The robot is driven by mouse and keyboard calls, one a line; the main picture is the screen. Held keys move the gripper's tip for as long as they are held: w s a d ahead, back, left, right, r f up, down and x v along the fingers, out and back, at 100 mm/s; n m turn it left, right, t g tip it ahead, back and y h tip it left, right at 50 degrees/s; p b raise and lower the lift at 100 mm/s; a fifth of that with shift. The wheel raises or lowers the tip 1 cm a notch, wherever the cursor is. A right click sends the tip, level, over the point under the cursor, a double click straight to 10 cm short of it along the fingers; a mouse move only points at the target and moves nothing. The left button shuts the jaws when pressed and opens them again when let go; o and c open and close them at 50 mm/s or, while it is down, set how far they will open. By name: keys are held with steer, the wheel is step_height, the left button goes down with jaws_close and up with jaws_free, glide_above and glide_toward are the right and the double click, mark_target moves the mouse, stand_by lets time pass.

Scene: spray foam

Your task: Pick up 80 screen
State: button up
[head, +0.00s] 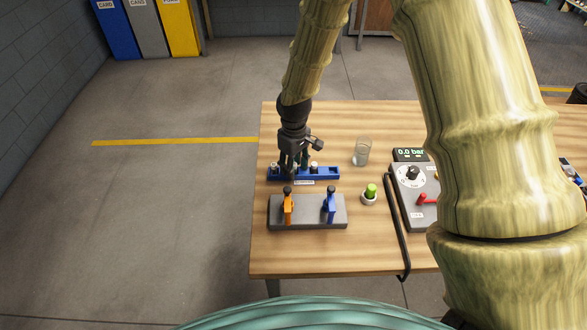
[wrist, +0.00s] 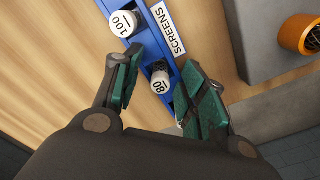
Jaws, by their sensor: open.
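The 80 screen (wrist: 160,83) is a small pale cylinder with "80" on its top, standing in the blue screens rack (wrist: 184,60). In the wrist view it sits between the two green-padded fingers of my gripper (wrist: 163,88), which are open with a gap on each side of it. I cannot tell how far the fingertips reach down along it. In the head view my gripper (head: 292,168) is over the left part of the blue rack (head: 328,173) and hides the 80 screen there.
The 100 screen (wrist: 122,23) stands nearby in the same rack. A grey stand (head: 307,222) with an orange and a blue tool is in front. A clear glass (head: 362,151), a green-topped item (head: 370,194) and a pressure box (head: 412,198) are to the right.

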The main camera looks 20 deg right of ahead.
jaws_close()
steer(key=shift+r, duration=0.1)
